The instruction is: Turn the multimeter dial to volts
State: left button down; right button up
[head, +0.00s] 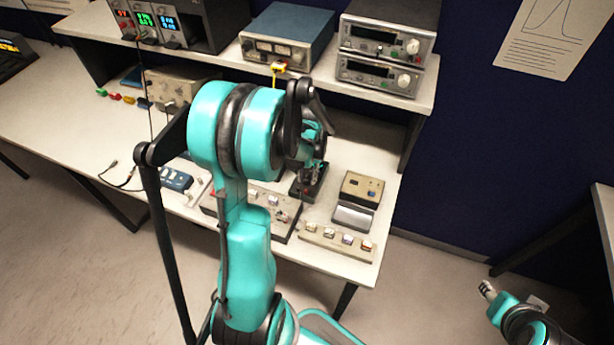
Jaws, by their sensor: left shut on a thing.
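My left arm comes over the bench, and its gripper (314,168) points down at a small dark instrument (307,191) that stands on the bench. This instrument appears to be the multimeter. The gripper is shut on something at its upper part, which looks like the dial. The fingers and wrist hide the dial and its markings, so I cannot read its setting. My right gripper (487,290) is at the lower right, away from the bench; its fingers are too small to tell open from shut.
A control panel (278,207) lies left of the instrument. A blue device (175,179) lies left. Instruments stand on the shelf (415,98) behind.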

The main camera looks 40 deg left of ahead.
aim_at(308, 179)
pick_arm(q)
jog(key=shift+m, duration=1.1)
jog(key=c, duration=1.3)
grip_release()
jog(key=shift+o, duration=0.2)
notch_tip(308, 179, up, 12)
jog(key=shift+d, duration=0.2)
jog(key=shift+b, duration=0.3)
